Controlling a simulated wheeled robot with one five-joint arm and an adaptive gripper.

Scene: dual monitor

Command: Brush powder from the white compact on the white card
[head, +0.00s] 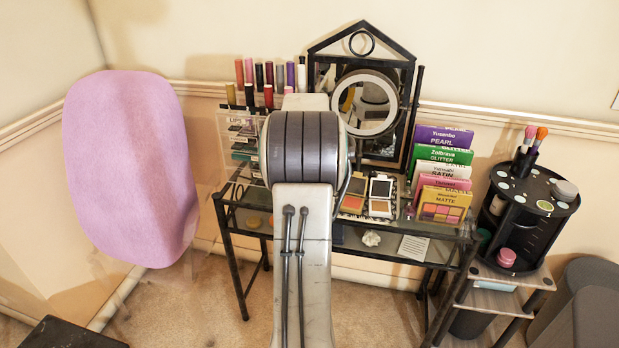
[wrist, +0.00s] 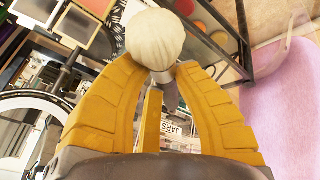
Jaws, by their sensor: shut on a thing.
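My gripper (wrist: 160,72) has yellow fingers shut on a makeup brush (wrist: 153,38) with a rounded cream head, in the wrist view. The head sticks out beyond the fingertips. In the head view my arm hides the gripper and brush. The white compact (head: 380,190) stands open on the table, right of my arm, beside another open compact with an orange pan (head: 355,192). Open compacts (wrist: 65,22) show at the upper left of the wrist view. A white card marked SATIN (head: 446,170) stands in the palette row; a white printed card (head: 413,247) lies on the lower shelf. I cannot tell which is meant.
A black-framed mirror (head: 408,60) with a ring light (head: 363,103) stands at the back. Lipsticks (head: 268,75) stand left of it. A black round organiser (head: 530,205) is at the right. A pink chair back (head: 125,165) is at the left.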

